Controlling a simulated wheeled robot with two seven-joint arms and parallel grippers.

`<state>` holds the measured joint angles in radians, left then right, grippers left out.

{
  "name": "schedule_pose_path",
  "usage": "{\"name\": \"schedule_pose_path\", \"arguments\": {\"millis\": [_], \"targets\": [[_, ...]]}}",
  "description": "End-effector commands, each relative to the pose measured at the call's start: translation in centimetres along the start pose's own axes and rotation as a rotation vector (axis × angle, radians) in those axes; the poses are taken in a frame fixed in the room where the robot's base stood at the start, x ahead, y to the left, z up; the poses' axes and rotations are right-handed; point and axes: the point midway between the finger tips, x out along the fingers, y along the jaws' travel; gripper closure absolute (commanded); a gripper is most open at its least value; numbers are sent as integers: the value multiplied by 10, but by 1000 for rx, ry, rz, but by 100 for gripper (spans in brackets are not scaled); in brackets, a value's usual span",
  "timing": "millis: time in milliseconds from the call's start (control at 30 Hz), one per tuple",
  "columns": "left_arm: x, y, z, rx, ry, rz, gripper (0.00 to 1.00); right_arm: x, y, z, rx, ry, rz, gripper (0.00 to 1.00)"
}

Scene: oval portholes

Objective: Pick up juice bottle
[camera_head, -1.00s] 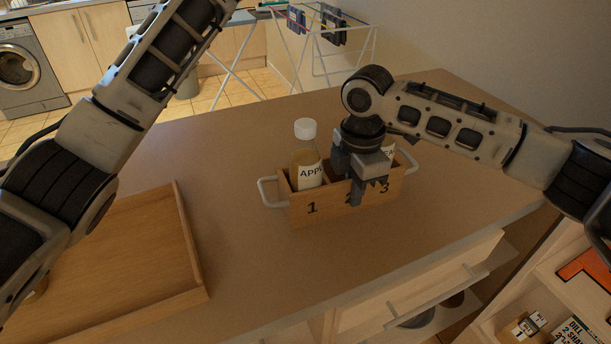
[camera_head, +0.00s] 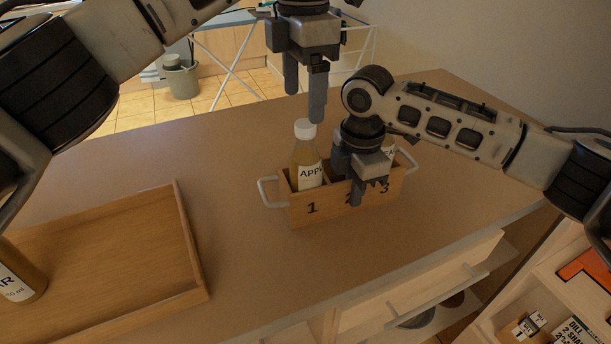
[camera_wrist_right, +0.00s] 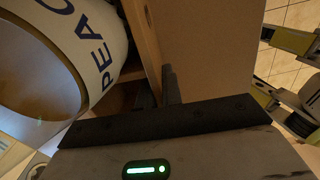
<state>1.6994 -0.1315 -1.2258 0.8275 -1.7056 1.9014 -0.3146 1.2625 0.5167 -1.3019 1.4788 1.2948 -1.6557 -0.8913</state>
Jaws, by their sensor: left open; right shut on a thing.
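An apple juice bottle (camera_head: 305,162) with a white cap stands in compartment 1 of the wooden caddy (camera_head: 312,211), at its left end. A second bottle (camera_head: 390,151) stands in compartment 3, mostly hidden behind my right gripper; its label reads "PEAC…" in the right wrist view (camera_wrist_right: 103,45). My left gripper (camera_head: 304,106) is open and empty, pointing down just above the apple bottle's cap. My right gripper (camera_head: 361,190) is shut on the caddy's front wall near the number 2. A third bottle (camera_head: 17,277), labelled "…AR", is in the tray at lower left.
A wooden tray (camera_head: 190,240) lies on the left of the brown counter (camera_head: 245,270). The counter between tray and caddy is clear. White handles (camera_head: 268,195) stick out at the caddy's ends. Open shelves with boxes (camera_head: 525,325) are at lower right.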

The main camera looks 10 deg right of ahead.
Motion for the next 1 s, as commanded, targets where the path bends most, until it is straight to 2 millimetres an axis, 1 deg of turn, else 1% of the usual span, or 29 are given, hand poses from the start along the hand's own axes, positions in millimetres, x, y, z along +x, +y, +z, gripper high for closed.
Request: {"name": "schedule_pose_path", "arguments": {"millis": [33,200,300,467,700,800,1000], "targets": [[11,0,-1,0,3,-4,28,-1,1,0,0,1,2,100],[40,-1,0,2,0,-4,28,-1,1,0,0,1,3,100],[51,-1,0,1,-2,-4,28,-1,1,0,0,1,3,100],[62,-1,1,1,-2,-4,28,-1,1,0,0,1,3,100],[96,-3,3,1,-3,-5,28,-2,1,0,0,1,4,100],[105,-3,4,2,-5,-5,28,-2,1,0,0,1,4,100],[107,-2,4,2,-5,-3,28,-2,1,0,0,1,4,100]]}}
